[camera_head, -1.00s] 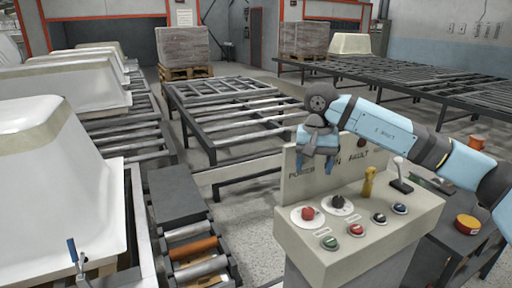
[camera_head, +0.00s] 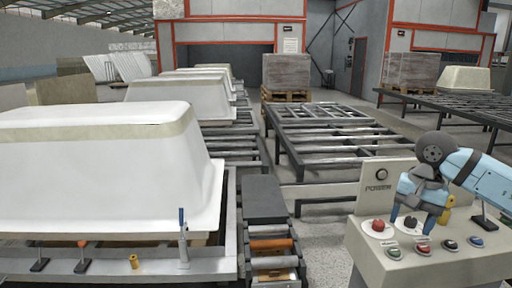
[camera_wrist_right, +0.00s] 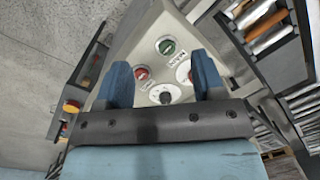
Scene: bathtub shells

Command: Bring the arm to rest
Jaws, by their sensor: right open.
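My right arm comes in from the right in the head view. Its right gripper (camera_head: 412,215) hangs over the back part of a beige control panel (camera_head: 385,265), in front of the panel's upright plate. In the right wrist view the two blue fingers of this gripper (camera_wrist_right: 165,82) are spread apart with nothing between them. Beyond them are a dark knob (camera_wrist_right: 165,97) on a white dial, a red button (camera_wrist_right: 142,73) and a green button (camera_wrist_right: 167,47). I cannot tell whether the fingers touch the panel. My left gripper is not in view.
A white bathtub shell (camera_head: 95,175) stands on the line at the left, with more shells behind it. A roller conveyor (camera_head: 272,250) runs beside it. Metal roller tables (camera_head: 330,140) and wrapped pallets (camera_head: 286,72) stand farther back. Grey floor (camera_head: 325,235) is open between conveyor and panel.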

